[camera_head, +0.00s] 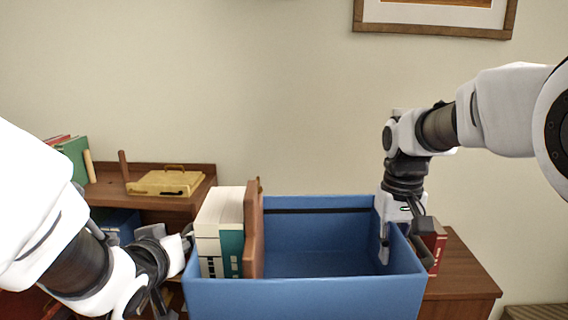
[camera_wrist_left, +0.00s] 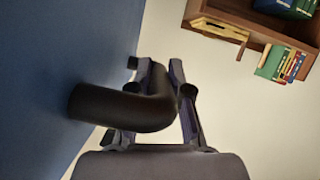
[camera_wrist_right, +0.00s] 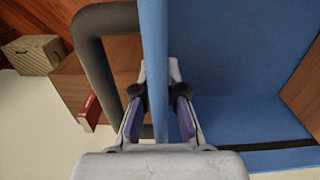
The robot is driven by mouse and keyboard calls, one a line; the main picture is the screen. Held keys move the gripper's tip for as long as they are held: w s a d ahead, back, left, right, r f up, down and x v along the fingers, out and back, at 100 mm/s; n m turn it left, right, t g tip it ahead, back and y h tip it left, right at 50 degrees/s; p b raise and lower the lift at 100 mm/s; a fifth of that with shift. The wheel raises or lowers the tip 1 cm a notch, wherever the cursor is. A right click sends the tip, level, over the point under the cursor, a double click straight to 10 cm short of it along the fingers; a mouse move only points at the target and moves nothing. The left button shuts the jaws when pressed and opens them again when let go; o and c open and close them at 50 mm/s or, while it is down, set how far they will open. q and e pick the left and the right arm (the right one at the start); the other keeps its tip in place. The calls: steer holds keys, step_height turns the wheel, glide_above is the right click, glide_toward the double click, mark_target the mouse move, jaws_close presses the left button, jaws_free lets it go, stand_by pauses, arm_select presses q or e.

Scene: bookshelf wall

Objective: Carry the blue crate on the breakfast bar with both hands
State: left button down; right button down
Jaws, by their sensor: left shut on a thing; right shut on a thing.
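The blue crate (camera_head: 310,298) is in front of me in the head view, open at the top. White and teal books (camera_head: 220,235) and a brown upright board (camera_head: 253,232) stand at its left end; the rest of its floor looks empty. My left gripper (camera_head: 178,240) is at its left end. In the left wrist view its fingers (camera_wrist_left: 160,95) are closed around the dark handle (camera_wrist_left: 115,107) on the crate's side. My right gripper (camera_head: 398,245) points down at the right end. In the right wrist view its fingers (camera_wrist_right: 157,105) pinch the crate's wall (camera_wrist_right: 153,45), beside another dark handle (camera_wrist_right: 90,50).
A wooden shelf unit (camera_head: 205,172) stands behind on the left, with a yellow tray (camera_head: 165,183) and several books (camera_head: 75,155) on top. A brown cabinet (camera_head: 465,272) with a red book (camera_head: 437,247) is behind on the right. A framed picture (camera_head: 435,28) hangs above.

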arm_select(q)
steer(key=shift+r, duration=0.3)
arm_select(e)
steer(key=shift+s+a+r, duration=0.1)
steer(key=shift+r, duration=0.15)
arm_select(q)
steer(key=shift+f, duration=0.1)
arm_select(e)
steer(key=shift+f, duration=0.1)
